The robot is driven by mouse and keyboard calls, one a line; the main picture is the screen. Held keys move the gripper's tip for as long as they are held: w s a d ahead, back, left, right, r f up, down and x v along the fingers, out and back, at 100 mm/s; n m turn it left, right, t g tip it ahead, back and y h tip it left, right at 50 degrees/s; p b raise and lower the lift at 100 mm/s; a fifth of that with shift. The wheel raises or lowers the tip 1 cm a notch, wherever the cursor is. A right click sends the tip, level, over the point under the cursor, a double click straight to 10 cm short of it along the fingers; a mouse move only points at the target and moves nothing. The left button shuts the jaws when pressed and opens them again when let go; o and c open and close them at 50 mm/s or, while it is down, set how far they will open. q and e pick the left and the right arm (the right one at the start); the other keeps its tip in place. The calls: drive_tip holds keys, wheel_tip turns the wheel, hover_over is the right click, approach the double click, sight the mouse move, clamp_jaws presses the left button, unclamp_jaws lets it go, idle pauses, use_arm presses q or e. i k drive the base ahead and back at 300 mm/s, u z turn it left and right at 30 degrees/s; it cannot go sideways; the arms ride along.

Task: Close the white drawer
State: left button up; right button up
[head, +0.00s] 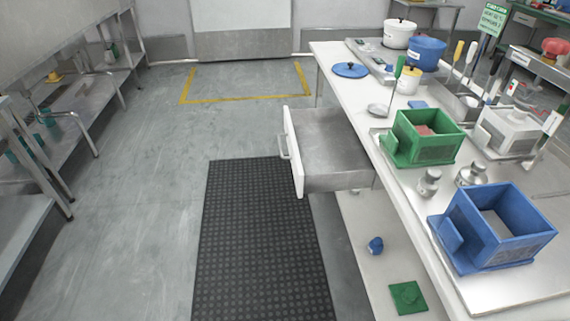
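The white drawer (293,150) is pulled out from under the table on the right in the head view. Its white front faces left and carries a bar handle (283,146). The grey metal inside (335,140) shows and looks empty. The drawer stands above the floor, over the edge of the black mat. Neither of my grippers is in view.
The white table (400,165) holds a green box (428,137), a blue box (492,226), metal weights and pots. A lower shelf (365,215) sits below. A black mat (255,235) and open floor lie left of the drawer. Metal shelving (30,185) stands far left.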

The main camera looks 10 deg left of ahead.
sight(327, 153)
drive_tip(key=u, duration=0.75)
drive_tip(key=i, duration=1.2)
drive_tip(key=z, duration=2.35)
drive_tip(key=k, duration=0.25)
drive_tip(key=u, duration=0.6)
